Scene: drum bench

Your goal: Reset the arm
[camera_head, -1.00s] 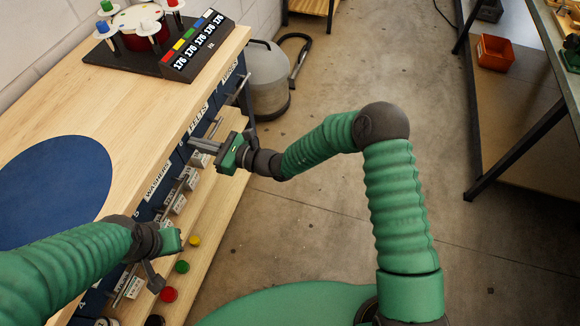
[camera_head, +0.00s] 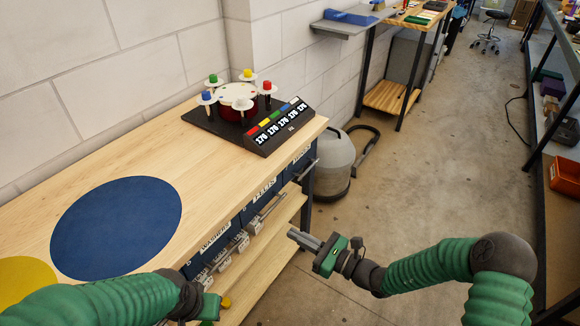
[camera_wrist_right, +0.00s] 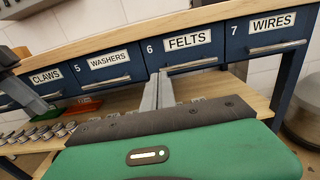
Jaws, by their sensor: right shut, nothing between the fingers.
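My right gripper (camera_head: 306,239) is shut and empty in the head view. It hangs over the floor, in front of the bench drawers and apart from them. Its closed fingers (camera_wrist_right: 158,92) also show in the right wrist view, pointing toward the felts drawer (camera_wrist_right: 188,47). My left arm comes in at the bottom left, and its gripper (camera_head: 210,306) is beside the bench's front edge. The left fingers are out of sight, so I cannot tell their state.
The wooden bench (camera_head: 110,165) bears a blue disc (camera_head: 118,226) and a drum device (camera_head: 238,100) with coloured knobs. Labelled drawers, such as wires (camera_wrist_right: 268,34), line its front. A grey bin (camera_head: 332,165) stands at its end. A shelf rack (camera_head: 545,190) is at the right. Floor between is clear.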

